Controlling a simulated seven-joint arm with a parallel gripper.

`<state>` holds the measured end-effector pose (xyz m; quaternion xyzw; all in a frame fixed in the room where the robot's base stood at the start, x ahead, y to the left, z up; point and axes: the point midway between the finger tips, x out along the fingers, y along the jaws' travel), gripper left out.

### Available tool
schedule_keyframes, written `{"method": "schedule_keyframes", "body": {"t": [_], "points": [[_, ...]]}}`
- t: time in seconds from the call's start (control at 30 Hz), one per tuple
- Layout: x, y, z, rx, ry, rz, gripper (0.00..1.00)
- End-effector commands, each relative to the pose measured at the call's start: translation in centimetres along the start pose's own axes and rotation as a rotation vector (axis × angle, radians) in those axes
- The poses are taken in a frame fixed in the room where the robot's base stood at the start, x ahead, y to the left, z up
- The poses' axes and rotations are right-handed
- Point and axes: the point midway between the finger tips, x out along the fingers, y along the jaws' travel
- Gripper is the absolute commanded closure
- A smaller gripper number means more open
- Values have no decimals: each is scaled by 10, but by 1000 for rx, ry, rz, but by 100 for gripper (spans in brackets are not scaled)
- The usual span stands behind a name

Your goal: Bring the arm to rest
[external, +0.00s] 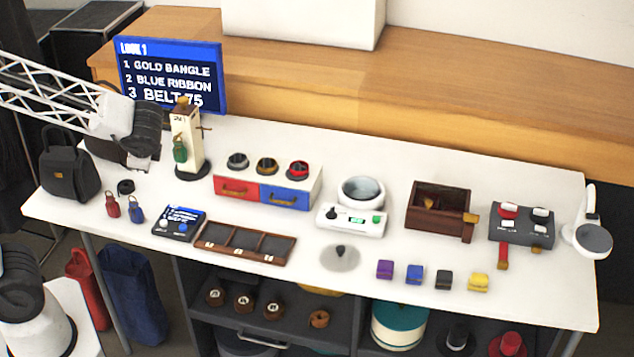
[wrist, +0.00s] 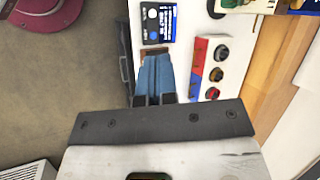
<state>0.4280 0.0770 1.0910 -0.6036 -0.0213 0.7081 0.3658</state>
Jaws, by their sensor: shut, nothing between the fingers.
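My gripper (wrist: 156,60) is shut and empty in the wrist view, its two bluish fingers side by side. They point over the white table and cover part of a dark brown tray. In the external view my arm comes in from the left, above the table's left end. Its dark wrist is in front of the lower left of the blue sign (external: 172,75). The fingertips are hard to make out there. The black handbag (external: 70,172) is at the left, below the arm.
A stand with a green pendant (external: 187,135) is close right of my wrist. The red and blue drawer unit (external: 266,190), brown tray (external: 245,243) and blue-screen device (external: 180,222) are on the table (external: 330,290). Several coloured blocks lie along its front.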

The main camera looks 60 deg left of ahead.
Motion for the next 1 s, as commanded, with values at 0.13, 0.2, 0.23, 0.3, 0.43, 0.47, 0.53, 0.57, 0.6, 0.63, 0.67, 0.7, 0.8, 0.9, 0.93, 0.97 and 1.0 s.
{"method": "schedule_keyframes", "body": {"t": [0.13, 0.2, 0.23, 0.3, 0.43, 0.47, 0.53, 0.57, 0.6, 0.63, 0.67, 0.7, 0.8, 0.9, 0.93, 0.97, 1.0], "points": [[-20, 22, 25, -137, 89, 117, 100], [-29, 33, 34, -200, 132, 173, 100], [-33, 38, 38, -227, 149, 198, 100], [-42, 49, 47, -291, 193, 256, 100], [-59, 67, 61, -396, 269, 356, 100], [-62, 71, 64, -417, 285, 377, 100], [-70, 78, 69, -461, 318, 421, 100], [-72, 81, 71, -477, 329, 438, 100], [-75, 84, 73, -495, 343, 457, 100], [-78, 86, 74, -507, 352, 468, 100], [-79, 88, 75, -517, 360, 479, 100], [-81, 89, 76, -527, 368, 489, 100], [-83, 92, 78, -542, 379, 506, 100], [-84, 93, 78, -546, 382, 510, 100], [-84, 93, 78, -546, 381, 510, 100], [-84, 93, 78, -545, 381, 509, 100], [-84, 93, 78, -545, 381, 509, 100]]}}
